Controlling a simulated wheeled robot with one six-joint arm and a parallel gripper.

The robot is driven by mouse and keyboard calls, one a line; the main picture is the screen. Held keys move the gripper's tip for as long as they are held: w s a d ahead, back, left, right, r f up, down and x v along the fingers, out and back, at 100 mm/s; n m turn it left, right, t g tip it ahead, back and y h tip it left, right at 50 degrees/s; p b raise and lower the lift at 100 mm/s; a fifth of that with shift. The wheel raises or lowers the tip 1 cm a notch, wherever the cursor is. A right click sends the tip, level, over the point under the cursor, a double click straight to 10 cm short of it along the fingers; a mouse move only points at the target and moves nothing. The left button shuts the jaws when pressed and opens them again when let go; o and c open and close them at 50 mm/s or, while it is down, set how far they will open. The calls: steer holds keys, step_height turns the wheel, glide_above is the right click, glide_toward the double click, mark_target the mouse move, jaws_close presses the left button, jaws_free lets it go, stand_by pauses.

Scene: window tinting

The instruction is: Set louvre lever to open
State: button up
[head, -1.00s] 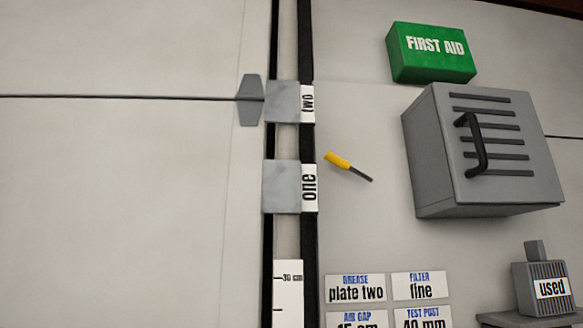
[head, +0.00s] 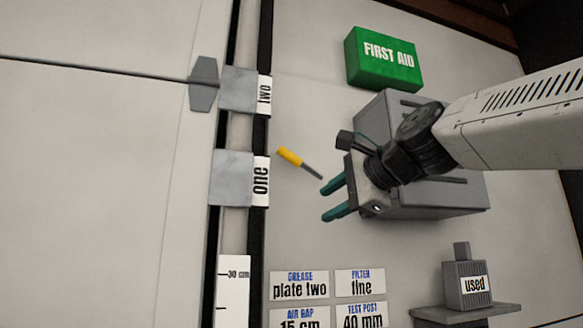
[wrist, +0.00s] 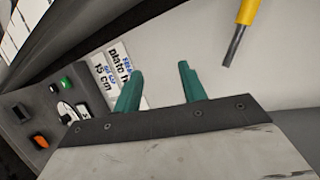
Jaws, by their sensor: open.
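A small lever (head: 298,162) with a yellow grip and a thin grey rod is on the pale wall, right of the plate marked "one". It slants, with the yellow end at upper left and the rod end at lower right. No label shows beside it. My gripper (head: 326,203) is open and empty, its teal fingers pointing left, just below and right of the rod end in the head view. In the wrist view the lever (wrist: 240,35) is at upper right, beyond and apart from the open fingers (wrist: 160,70).
A grey slotted box (head: 440,205) stands out from the wall behind my arm, partly hidden. A green first aid box (head: 384,60) is above. Label cards (head: 299,284) and a "used" canister (head: 466,284) are below. The wrist view shows a button panel (wrist: 45,110) at left.

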mark_target(296, 157)
step_height(296, 157, up, 10)
steer(key=w+a+r+m+t+y, duration=0.1)
steer(key=w+a+m+t+y, duration=0.1)
steer(key=a+m, duration=0.1)
steer(key=x, duration=0.7)
steer(key=shift+w, duration=0.2)
steer(key=shift+c, duration=0.2)
jaws_close()
